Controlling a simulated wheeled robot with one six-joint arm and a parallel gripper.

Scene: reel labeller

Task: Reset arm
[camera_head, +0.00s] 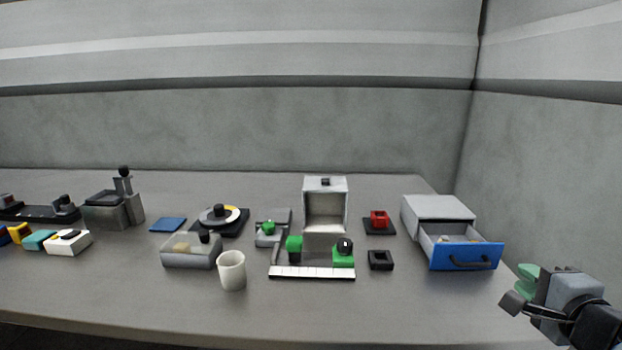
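My gripper (520,294) is at the lower right, beyond the table's right edge and in front of the drawer unit. A dark finger shows at its left end, beside a green piece (527,281). I cannot tell whether the green piece is held, is part of the gripper or lies behind it. The gap between the fingers is not clear. My gripper appears apart from everything on the table.
A grey drawer unit (437,209) has its blue-fronted drawer (465,257) pulled open toward me, close to my gripper. A white cup (232,271), an open grey box (325,184) and several small devices stand on the table (330,315). The table's front strip is clear.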

